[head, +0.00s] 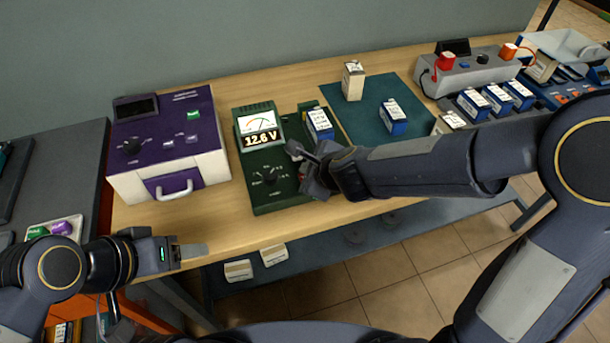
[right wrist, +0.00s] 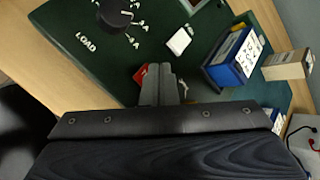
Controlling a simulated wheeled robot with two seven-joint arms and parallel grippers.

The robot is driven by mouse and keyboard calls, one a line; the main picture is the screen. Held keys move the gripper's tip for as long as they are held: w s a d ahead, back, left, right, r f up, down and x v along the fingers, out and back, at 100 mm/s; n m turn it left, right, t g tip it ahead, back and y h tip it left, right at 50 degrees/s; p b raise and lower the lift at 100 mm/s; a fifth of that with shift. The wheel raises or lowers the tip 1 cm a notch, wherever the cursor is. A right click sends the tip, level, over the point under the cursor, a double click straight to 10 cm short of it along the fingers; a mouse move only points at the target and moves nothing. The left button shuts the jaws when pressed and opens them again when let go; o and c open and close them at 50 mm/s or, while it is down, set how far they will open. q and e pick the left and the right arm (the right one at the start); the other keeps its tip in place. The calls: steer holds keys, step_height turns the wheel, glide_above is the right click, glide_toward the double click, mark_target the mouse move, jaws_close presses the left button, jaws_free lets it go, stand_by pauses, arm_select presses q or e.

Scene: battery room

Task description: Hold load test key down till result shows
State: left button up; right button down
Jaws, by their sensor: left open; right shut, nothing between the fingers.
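The green load tester (head: 262,190) stands on the wooden bench. Its needle meter (head: 257,124) has a readout of 12.6 V. A black knob (head: 268,175) is on its face; it also shows in the right wrist view (right wrist: 115,14) near the word LOAD. A blue-and-white battery (head: 319,124) sits at the tester's right side. My right gripper (head: 293,152) is shut and empty over the tester's right part. In the right wrist view its fingertips (right wrist: 160,72) cover part of a red key (right wrist: 140,75); I cannot tell whether they press it. My left gripper (head: 200,250) is open and empty at the bench's front.
A purple device (head: 170,140) with a handle stands left of the tester. A dark green mat (head: 365,133) with a blue battery (head: 392,118) and a pale battery (head: 353,81) lies to the right. A grey charger (head: 475,70) with red and orange clamps stands further right.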

steer(key=shift+f, duration=0.4)
steer(key=shift+f+b, duration=0.35)
steer(key=shift+b, duration=0.25)
steer(key=shift+r, duration=0.15)
stand_by(3.0)
steer(key=shift+r+p, duration=0.65)
steer(key=shift+p, duration=0.2)
step_height(320, 180, up, 5)
steer(key=p, duration=0.5)
steer(key=shift+r, duration=0.1)
